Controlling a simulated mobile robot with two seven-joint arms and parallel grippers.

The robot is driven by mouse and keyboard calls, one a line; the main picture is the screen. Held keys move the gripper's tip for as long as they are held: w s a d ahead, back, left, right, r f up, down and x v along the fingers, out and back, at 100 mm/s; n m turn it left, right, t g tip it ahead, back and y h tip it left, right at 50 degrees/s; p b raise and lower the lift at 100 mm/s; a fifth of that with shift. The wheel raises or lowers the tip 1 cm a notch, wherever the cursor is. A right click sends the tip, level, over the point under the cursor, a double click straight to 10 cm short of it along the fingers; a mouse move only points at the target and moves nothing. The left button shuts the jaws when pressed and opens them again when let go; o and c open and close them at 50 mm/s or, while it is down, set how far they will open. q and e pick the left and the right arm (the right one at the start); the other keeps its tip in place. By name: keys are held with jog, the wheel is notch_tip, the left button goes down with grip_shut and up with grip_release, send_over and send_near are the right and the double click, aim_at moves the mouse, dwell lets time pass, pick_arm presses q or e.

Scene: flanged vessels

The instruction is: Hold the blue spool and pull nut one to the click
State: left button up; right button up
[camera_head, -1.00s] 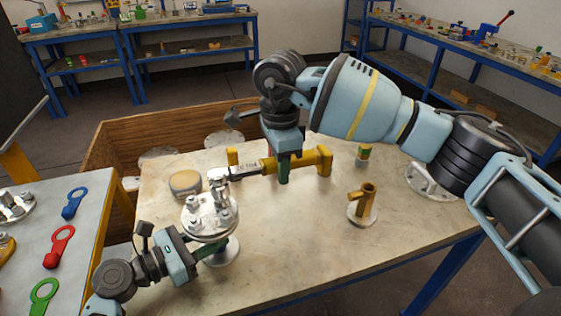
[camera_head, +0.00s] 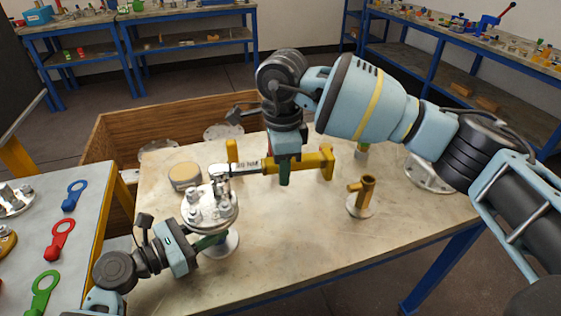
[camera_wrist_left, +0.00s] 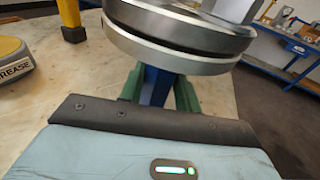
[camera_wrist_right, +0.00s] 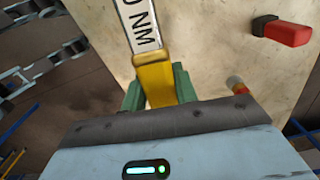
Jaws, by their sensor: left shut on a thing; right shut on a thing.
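The vessel with its silver flange (camera_head: 207,206) stands on the table, several nuts on top. My left gripper (camera_head: 212,240) is shut on the blue spool (camera_wrist_left: 157,86) under the flange; in the left wrist view green fingers flank its blue body. My right gripper (camera_head: 285,174) is shut on the yellow handle of a torque wrench (camera_head: 310,161). The wrench lies level across the table, its head over a nut at the flange's far side. The handle and its "NM" label also show in the right wrist view (camera_wrist_right: 154,80). The head hides that nut.
A grease tin (camera_head: 185,176) stands behind the flange. A yellow fitting (camera_head: 363,193) stands right. Coloured wrenches, including a red one (camera_head: 58,240), lie on the left table. The table's front right is clear.

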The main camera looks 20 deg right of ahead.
jog(key=shift+r, duration=2.6)
pick_arm(q)
jog(key=o, duration=1)
jog(key=shift+c, duration=0.2)
jog(key=shift+a, duration=0.15)
jog(key=v, duration=1.1)
jog(key=shift+s+a, duration=0.15)
jog(key=shift+a, duration=0.2)
pick_arm(e)
jog(key=shift+f, duration=0.1)
